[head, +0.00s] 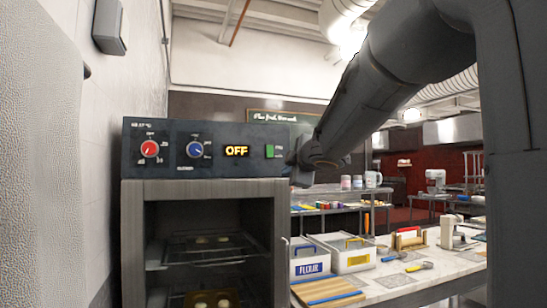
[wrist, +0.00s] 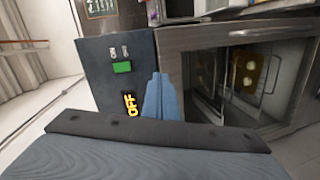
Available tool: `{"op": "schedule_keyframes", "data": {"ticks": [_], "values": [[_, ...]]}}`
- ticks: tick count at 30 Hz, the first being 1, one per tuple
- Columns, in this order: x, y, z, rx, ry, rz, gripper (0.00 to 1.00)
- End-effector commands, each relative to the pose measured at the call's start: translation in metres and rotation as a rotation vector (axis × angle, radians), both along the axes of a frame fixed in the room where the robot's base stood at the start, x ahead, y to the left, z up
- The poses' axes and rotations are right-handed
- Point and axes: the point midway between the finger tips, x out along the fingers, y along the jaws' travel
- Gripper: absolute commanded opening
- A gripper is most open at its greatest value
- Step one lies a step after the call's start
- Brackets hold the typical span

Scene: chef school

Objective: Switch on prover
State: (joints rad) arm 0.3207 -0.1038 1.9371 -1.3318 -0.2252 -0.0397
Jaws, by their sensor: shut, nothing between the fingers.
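The prover (head: 210,183) is a dark grey cabinet with a control panel on top. Its panel carries a red dial (head: 149,149), a blue dial (head: 194,150), a lit display reading OFF (head: 237,151) and a green switch (head: 270,151) near the right end. In the wrist view the green switch (wrist: 122,67) and the OFF display (wrist: 129,104) lie left of my fingers. My gripper (wrist: 158,76) is shut and empty, its tips close to the panel's edge beside the switch. In the head view my gripper (head: 292,161) is at the panel's right end; contact cannot be told.
The prover's front shows racks (head: 205,250) with trays of dough inside. To the right a worktop (head: 400,280) holds a flour box (head: 309,262), another white box (head: 349,256), a wooden board (head: 326,290) and utensils.

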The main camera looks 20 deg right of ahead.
Motion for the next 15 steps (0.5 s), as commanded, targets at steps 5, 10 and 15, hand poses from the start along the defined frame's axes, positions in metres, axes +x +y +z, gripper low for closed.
{"op": "schedule_keyframes", "data": {"ticks": [5,10,15], "values": [[-0.004,-0.005,0.055,-0.181,-0.054,0.074,0.0],[-0.006,-0.005,0.072,-0.249,-0.064,0.101,0.0],[-0.007,-0.005,0.073,-0.256,-0.065,0.105,0.0]]}}
